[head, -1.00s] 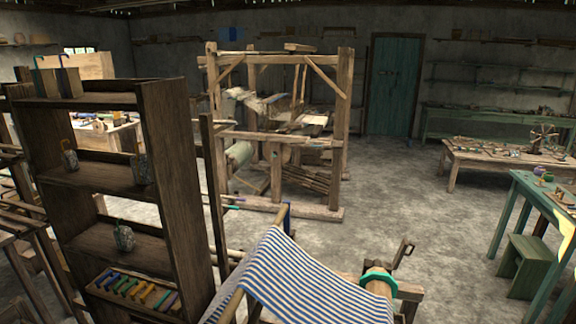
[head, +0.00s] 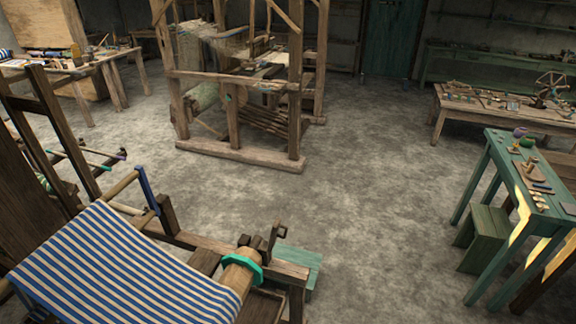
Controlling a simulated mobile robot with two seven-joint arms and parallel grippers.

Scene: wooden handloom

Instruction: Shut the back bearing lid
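The near wooden loom (head: 190,241) fills the lower left, with blue-and-white striped cloth (head: 115,265) over its front. The cloth's wooden roller has a teal ring (head: 243,271) near its right end. A small dark wooden piece (head: 273,241) stands up beside the ring, on the loom's side rail. I cannot tell whether it is a bearing lid. A blue bar (head: 147,190) tilts upright at the cloth's far corner. I cannot pick out the back bearing lid for certain. Neither of my grippers is in view.
A larger loom (head: 240,151) stands farther back. A green table (head: 530,190) with small items and a green stool (head: 485,238) stand at the right. A low wooden table (head: 500,118) is behind them. The grey floor (head: 380,220) between is clear.

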